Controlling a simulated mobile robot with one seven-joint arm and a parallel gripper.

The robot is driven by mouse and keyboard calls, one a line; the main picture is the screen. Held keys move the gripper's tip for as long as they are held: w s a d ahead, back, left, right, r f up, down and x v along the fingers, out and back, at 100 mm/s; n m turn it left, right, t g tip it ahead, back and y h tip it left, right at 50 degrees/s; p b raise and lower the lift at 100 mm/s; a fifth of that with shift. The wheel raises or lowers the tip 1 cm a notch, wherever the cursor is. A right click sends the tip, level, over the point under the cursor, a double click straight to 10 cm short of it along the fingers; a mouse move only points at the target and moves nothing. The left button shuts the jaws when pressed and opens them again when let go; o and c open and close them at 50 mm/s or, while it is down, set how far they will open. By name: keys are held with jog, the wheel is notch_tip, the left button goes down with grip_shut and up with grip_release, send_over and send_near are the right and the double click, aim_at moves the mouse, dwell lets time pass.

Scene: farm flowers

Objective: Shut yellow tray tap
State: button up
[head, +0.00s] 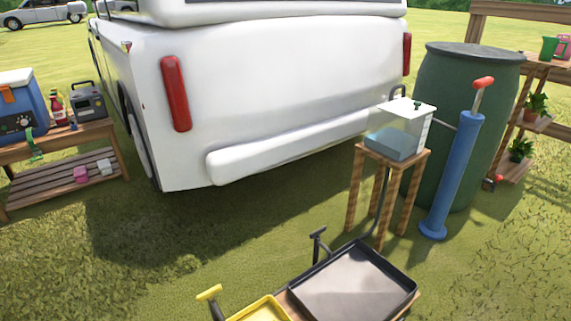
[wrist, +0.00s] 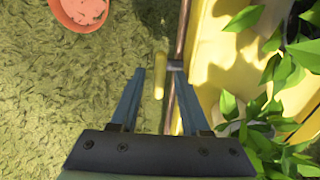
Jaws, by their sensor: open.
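The yellow tray (head: 262,309) is at the bottom edge of the head view, mostly cut off. Its tap has a yellow handle (head: 209,293) on a dark stem at the tray's left. In the wrist view, the yellow tray (wrist: 206,50) runs down the right side, and the tap handle (wrist: 159,77) shows as a short yellow bar beside its edge. My gripper (wrist: 156,72) is open, with its two blue fingertips appearing on either side of the handle. I cannot tell the depth gap or whether they touch it. My gripper is not in the head view.
A black tray (head: 352,286) with a black tap (head: 318,240) adjoins the yellow one. Green leaves (wrist: 285,75) overhang the yellow tray on the right. An orange-pink round container (wrist: 80,12) is on the grass at upper left. A blue pump (head: 453,175) stands farther back.

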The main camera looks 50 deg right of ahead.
jog(key=shift+r, duration=0.1)
notch_tip(320, 180, up, 13)
jog(key=p, duration=0.9)
